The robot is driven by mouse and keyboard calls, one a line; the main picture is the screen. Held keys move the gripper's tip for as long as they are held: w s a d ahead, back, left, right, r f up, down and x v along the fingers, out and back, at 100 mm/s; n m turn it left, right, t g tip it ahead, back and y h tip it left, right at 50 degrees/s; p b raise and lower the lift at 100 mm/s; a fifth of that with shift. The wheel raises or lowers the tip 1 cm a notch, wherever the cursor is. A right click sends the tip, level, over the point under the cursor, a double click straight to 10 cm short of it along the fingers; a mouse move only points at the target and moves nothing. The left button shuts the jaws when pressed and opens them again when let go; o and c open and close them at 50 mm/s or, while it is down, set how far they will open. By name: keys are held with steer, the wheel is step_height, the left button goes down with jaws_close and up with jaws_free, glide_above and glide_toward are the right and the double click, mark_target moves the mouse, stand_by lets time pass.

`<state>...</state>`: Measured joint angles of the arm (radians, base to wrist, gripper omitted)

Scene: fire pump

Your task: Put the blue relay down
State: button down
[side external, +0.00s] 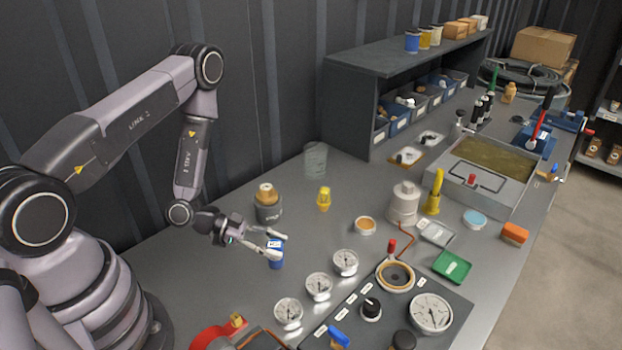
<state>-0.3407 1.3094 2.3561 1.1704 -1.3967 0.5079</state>
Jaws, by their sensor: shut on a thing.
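The blue relay (276,260) is a small blue block with a white label on its upper part. It is between the fingertips of my gripper (275,246), which is shut on it. The relay is upright, left of the centre of the side external view, over the grey metal bench (225,290). I cannot tell whether its bottom touches the bench or is a little above it. The fingers hide part of its upper sides.
Several round gauges (319,286) lie just right of and below the relay. A control panel (455,300) is at the front right. A red part (215,335) is at the bottom. Bare bench lies left of the gauges.

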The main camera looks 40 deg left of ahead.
steer(key=shift+f, duration=0.85)
steer(key=c, duration=0.7)
jaws_free()
steer(key=shift+f, duration=0.1)
